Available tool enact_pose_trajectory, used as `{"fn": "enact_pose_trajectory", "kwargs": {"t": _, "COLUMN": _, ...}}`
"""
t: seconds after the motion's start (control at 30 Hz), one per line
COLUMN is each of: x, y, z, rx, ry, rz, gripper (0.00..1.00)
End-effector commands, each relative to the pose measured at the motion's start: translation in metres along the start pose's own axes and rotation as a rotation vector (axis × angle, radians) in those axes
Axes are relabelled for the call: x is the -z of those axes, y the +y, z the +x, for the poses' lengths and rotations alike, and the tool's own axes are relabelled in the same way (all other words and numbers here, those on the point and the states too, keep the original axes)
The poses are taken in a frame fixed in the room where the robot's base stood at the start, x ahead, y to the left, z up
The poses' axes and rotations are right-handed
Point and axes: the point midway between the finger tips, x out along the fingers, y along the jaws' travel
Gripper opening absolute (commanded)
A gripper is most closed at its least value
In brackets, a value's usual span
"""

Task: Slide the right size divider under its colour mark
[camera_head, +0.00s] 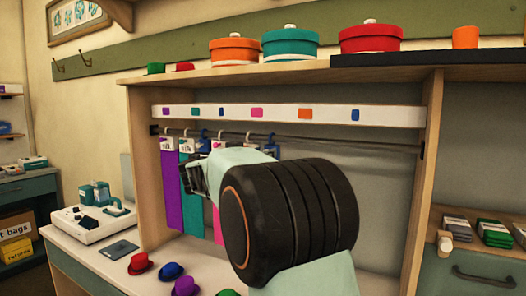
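A white strip (280,107) carries small coloured marks: purple (165,111), green (195,111), blue (221,112), pink (257,112), orange (305,113) and another blue (355,114). Below it, dividers hang by hooks from a dark rail (330,141), bunched at its left. A purple divider (172,195) is leftmost, then a green one (190,205), and a pink one (217,228) partly behind my arm. Further hooks show; what hangs there is mostly hidden. My gripper (190,178) is in front of the green divider. I cannot tell if its fingers touch it.
My arm hides much of the booth's middle. The rail's right half looks bare. Wooden side posts (428,180) frame the booth. Small coloured hats (171,270) lie on the white counter below. A white machine (92,220) stands at left. Lidded round boxes (290,45) stand on the top shelf.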

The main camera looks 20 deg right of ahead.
Motion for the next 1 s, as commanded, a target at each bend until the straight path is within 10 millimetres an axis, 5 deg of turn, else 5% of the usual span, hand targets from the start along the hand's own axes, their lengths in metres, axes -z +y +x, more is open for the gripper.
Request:
{"fn": "enact_pose_trajectory", "kwargs": {"t": 0.37, "x": -0.0004, "y": 0.0001, "z": 0.0067, "rx": 0.0, "ry": 0.0, "rz": 0.0, "gripper": 0.31}}
{"fn": "enact_pose_trajectory", "kwargs": {"t": 0.63, "x": -0.0003, "y": 0.0001, "z": 0.0064, "rx": 0.0, "ry": 0.0, "rz": 0.0, "gripper": 0.01}}
{"fn": "enact_pose_trajectory", "kwargs": {"t": 1.0, "x": -0.0005, "y": 0.0002, "z": 0.0062, "rx": 0.0, "ry": 0.0, "rz": 0.0, "gripper": 0.0}}
